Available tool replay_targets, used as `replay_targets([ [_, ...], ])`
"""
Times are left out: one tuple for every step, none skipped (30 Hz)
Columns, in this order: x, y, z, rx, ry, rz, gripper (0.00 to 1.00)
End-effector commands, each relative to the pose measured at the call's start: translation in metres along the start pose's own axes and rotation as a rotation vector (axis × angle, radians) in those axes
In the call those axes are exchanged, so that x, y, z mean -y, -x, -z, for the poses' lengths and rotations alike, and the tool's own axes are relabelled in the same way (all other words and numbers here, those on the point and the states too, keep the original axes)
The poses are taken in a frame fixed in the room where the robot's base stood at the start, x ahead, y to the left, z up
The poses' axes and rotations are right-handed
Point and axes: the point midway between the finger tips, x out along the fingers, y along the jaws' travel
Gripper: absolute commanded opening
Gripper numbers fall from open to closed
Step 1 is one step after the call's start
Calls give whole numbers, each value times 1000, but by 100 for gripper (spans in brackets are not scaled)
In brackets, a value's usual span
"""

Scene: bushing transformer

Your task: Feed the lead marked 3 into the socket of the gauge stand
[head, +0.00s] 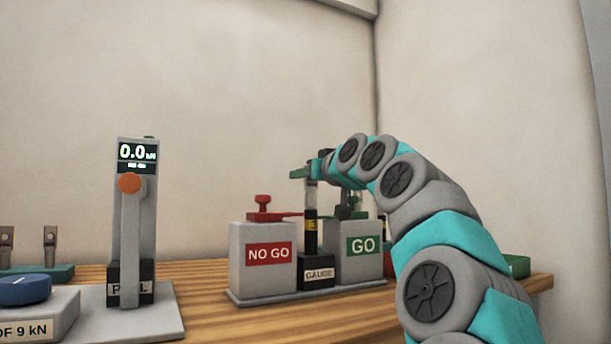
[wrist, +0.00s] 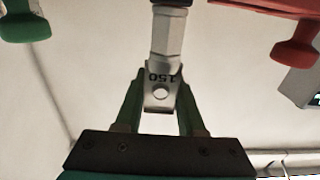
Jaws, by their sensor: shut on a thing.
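My gripper (head: 312,172) is above the gauge stand, and its green fingers (wrist: 160,110) are shut on the flat metal lug of the lead (head: 311,235). The lead hangs upright, black with a yellow band whose mark I cannot read. In the wrist view the lug (wrist: 162,88) shows a hole and an upside-down "150". The gauge stand (head: 264,262) has a NO GO block at left, a GO block at right and a GAUGE-labelled block between them. The lead's lower end meets the top of the GAUGE block; I cannot tell whether it is inside the socket.
A red handle (head: 264,210) tops the NO GO block; it also shows in the wrist view (wrist: 293,52). A green knob (wrist: 25,27) shows opposite. A pull tester (head: 138,225) reading 0.0 stands left. Other lugs (head: 50,245) stand at far left, behind a blue button (head: 25,289).

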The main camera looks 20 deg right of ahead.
Motion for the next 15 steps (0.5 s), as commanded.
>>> replay_targets([
  [0, 0, 1, -2, 0, 0, 0],
  [0, 0, 1, -2, 0, 0, 0],
  [0, 0, 1, -2, 0, 0, 39],
  [0, 0, 1, -2, 0, 0, 43],
  [0, 0, 1, -2, 0, 0, 46],
  [0, 0, 1, -1, 0, 0, 51],
  [0, 0, 1, -1, 0, 0, 54],
  [0, 0, 1, -1, 0, 0, 57],
  [0, 0, 1, -1, 0, 0, 62],
  [0, 0, 1, -1, 0, 0, 65],
  [0, 0, 1, -1, 0, 0, 69],
  [0, 0, 1, -1, 0, 0, 73],
  [0, 0, 0, -1, 0, 0, 73],
  [0, 0, 0, -1, 0, 0, 73],
  [0, 0, 0, -1, 0, 0, 73],
])
